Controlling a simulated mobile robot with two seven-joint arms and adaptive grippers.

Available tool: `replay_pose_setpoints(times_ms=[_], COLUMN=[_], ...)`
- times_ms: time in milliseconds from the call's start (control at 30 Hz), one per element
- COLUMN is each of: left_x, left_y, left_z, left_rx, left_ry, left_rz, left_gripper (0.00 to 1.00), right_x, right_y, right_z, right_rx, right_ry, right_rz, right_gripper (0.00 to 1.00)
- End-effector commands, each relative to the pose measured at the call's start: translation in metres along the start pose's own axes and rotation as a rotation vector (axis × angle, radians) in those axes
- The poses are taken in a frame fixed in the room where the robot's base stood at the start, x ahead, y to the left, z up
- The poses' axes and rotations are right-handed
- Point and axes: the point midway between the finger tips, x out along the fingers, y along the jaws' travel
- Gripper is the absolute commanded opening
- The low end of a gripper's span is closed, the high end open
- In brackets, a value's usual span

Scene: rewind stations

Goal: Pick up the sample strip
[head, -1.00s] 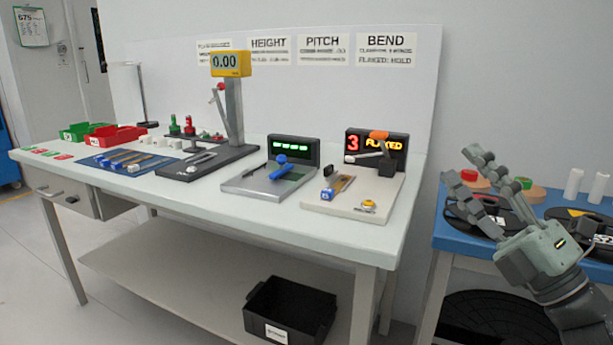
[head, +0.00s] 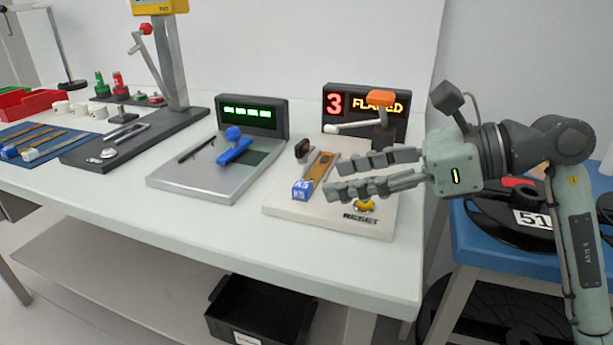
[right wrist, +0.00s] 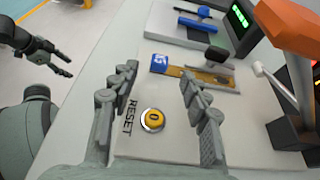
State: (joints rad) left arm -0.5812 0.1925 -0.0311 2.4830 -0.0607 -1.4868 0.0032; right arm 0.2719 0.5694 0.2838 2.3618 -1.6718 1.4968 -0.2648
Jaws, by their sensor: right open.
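A brass-coloured sample strip (head: 319,169) with a blue end block marked K5 (head: 302,189) lies on the cream base of the bend station. It also shows in the right wrist view (right wrist: 203,77), ahead of the fingertips. My right gripper (head: 338,177) is open and empty, its fingers pointing left just right of the strip in the head view. In the right wrist view its fingers (right wrist: 159,73) are spread on either side of the blue end, with no visible hold on the strip. My left gripper (right wrist: 66,65) shows at the left of the right wrist view, its fingers apart and empty.
More strips lie on a blue mat (head: 58,133). The table's front edge is clear.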

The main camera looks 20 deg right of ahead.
Motion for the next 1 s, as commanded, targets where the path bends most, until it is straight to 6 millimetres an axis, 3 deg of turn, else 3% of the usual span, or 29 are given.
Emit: replay_pose_setpoints(times_ms=[200, 300, 600, 1000], left_x=[-0.005, -0.001, 0.001, 0.001], left_y=[-0.012, -0.011, -0.011, -0.011], left_z=[0.025, 0.025, 0.025, 0.025], left_rx=[-0.009, -0.009, -0.009, -0.008], left_ry=[-0.112, -0.111, -0.112, -0.113], left_rz=[-0.024, -0.021, -0.02, -0.02], left_gripper=[0.55, 0.55, 0.55, 0.55], right_x=[0.032, 0.044, 0.051, 0.05], right_y=[0.003, 0.002, 0.001, 0.001], right_z=[0.001, 0.0, -0.001, -0.001], right_rx=[0.002, 0.002, 0.002, 0.002], right_ry=[-0.006, -0.004, -0.002, -0.002], right_rz=[0.005, 0.003, 0.001, 0.001], right_gripper=[0.47, 0.47, 0.47, 0.0])
